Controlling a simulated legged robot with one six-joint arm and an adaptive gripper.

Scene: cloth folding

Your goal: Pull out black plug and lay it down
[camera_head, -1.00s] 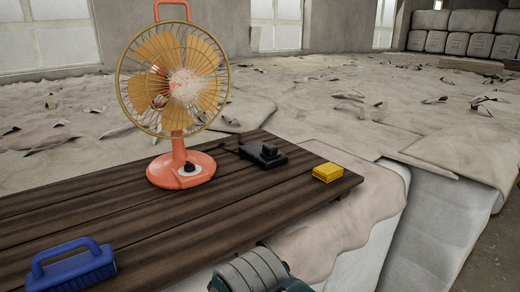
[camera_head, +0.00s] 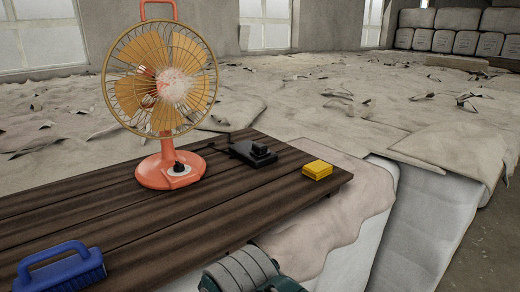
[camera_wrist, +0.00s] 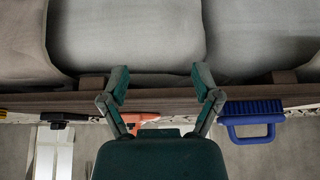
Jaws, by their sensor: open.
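The black plug (camera_head: 260,149) sits upright on a flat black socket block (camera_head: 240,154) on the dark wooden table, to the right of the orange fan. A dark cord runs from the block back toward the fan. In the wrist view a black shape (camera_wrist: 62,116), likely the plug and block, shows at the left beyond the table edge. My gripper (camera_wrist: 161,83) is open and empty, its two green fingers spread in front of the table edge, apart from the plug. My gripper's fingers do not show in the head view.
An orange fan (camera_head: 162,80) stands on the table (camera_head: 130,214). A yellow box (camera_head: 317,169) lies near the right end, a blue brush (camera_head: 60,270) at the front left. The table between brush and block is clear. Cloth-covered bales (camera_head: 410,230) stand at the right.

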